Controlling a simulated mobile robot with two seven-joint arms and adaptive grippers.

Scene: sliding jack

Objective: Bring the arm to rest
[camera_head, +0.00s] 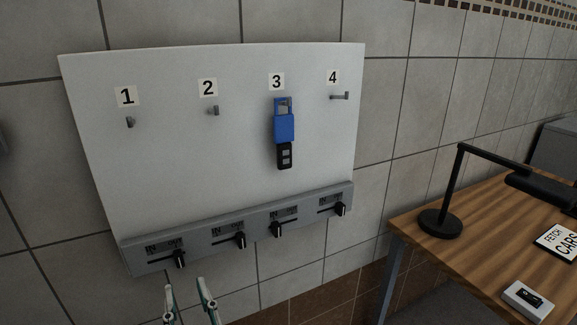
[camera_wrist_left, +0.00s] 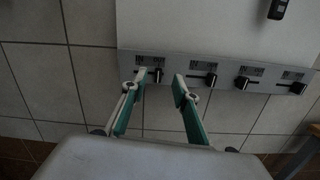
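My left gripper (camera_head: 188,298) shows at the bottom of the head view, below the first slider. Its two fingers are apart with nothing between them. It also shows in the left wrist view (camera_wrist_left: 160,88), open and empty, in front of the slider panel. The grey slider panel (camera_head: 255,224) runs along the bottom of a white board (camera_head: 180,160). It carries several black knobs, among them the first knob (camera_head: 179,259) and the third knob (camera_head: 277,230). My right gripper is not in view.
A blue and black key fob (camera_head: 284,127) hangs on hook 3; hooks 1, 2 and 4 are empty. A wooden table (camera_head: 470,255) on the right carries a black lamp (camera_head: 440,222), a sign (camera_head: 560,243) and a small white box (camera_head: 527,301). The tiled wall is behind.

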